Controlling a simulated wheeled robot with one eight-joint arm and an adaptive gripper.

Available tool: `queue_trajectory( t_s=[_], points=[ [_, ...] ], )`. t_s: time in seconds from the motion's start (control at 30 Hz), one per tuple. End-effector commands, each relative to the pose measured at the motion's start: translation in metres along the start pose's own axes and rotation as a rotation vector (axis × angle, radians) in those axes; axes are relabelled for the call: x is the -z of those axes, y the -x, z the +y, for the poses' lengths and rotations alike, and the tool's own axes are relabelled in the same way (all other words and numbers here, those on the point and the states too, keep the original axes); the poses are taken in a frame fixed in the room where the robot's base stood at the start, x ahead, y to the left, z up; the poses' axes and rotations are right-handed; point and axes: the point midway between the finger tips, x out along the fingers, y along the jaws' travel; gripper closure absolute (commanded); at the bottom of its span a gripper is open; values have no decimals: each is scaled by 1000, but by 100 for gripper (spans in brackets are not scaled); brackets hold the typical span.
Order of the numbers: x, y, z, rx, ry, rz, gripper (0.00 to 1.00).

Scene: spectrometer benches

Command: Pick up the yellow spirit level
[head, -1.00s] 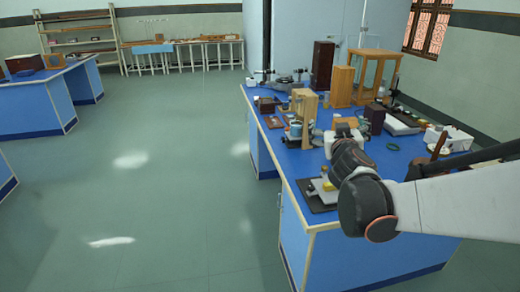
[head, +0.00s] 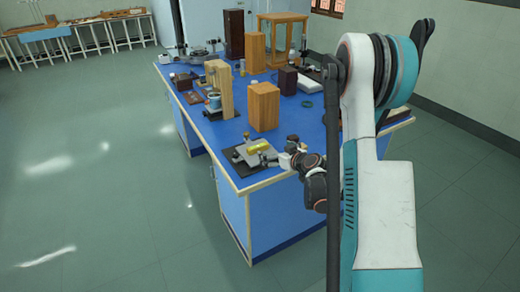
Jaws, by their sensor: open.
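A small yellow piece, apparently the spirit level (head: 258,147), lies on a light grey plate on a dark board (head: 232,158) near the front left corner of the blue bench. My gripper (head: 268,158) is open, just to the right of and in front of the yellow piece, low over the board's right side. The fingers are small in this view, and I cannot tell whether they touch anything.
A wooden block (head: 263,106) stands upright behind the board. A wooden stand (head: 221,88) with a blue-grey coil is farther back, with a dark tall box (head: 234,35) and a glass-sided wooden case (head: 282,38) beyond. Bare blue bench top (head: 300,122) shows right of the block.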

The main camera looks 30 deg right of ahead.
Motion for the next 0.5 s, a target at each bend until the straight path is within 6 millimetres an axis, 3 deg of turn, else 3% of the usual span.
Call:
queue_trajectory(
  t_s=[0.5],
  points=[
    [-4, -79, 0, 1, -1, -5, 0]
  ],
)
